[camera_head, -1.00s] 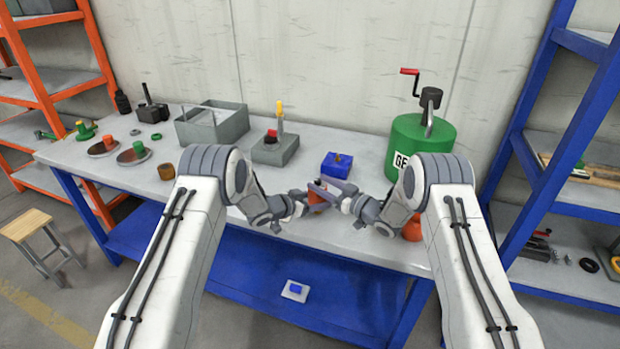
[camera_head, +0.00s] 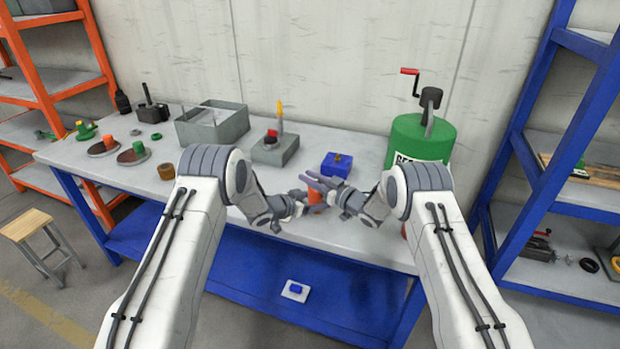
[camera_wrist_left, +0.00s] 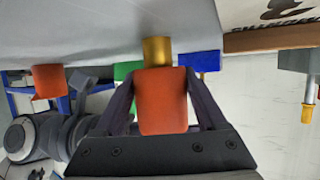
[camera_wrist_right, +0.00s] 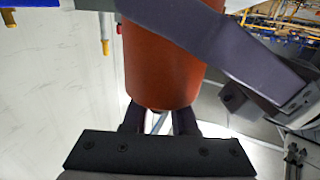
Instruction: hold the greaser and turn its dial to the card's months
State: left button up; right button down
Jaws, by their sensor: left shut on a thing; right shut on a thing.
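The orange greaser (camera_head: 315,196) is held over the front of the bench. In the left wrist view, the greaser's orange body (camera_wrist_left: 163,100) ends in a brass tip (camera_wrist_left: 157,51). My left gripper (camera_head: 302,198) is shut around this body. My right gripper (camera_head: 318,183) is at the same greaser. In the right wrist view, the orange body (camera_wrist_right: 165,60) fills the top, with a left finger across it. The right fingers (camera_wrist_right: 160,122) are closed at its near end; the dial and its marks are hidden.
A green drum (camera_head: 415,135) with a red-handled crank stands at the right. A blue block (camera_head: 337,164), a grey block (camera_head: 275,150) with a yellow-topped rod and a grey tray (camera_head: 212,122) stand behind the grippers. Discs and small parts are at the left.

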jog(key=shift+w+d+m+t+h, duration=0.1)
jog(key=shift+d+m+t+h, duration=0.05)
jog(key=shift+m+t+h, duration=0.7)
jog(key=shift+w+d+m+t+h, duration=0.15)
jog(key=shift+m+t+h, duration=0.45)
jog(key=shift+h, duration=0.35)
jog(key=shift+w+d+m+t+h, duration=0.1)
jog(key=shift+d+m+t+h, duration=0.05)
jog(key=shift+m+t+h, duration=0.65)
jog(key=c, duration=0.7)
grip_release()
jog(key=v, duration=1.2)
jog(key=shift+r, duration=0.25)
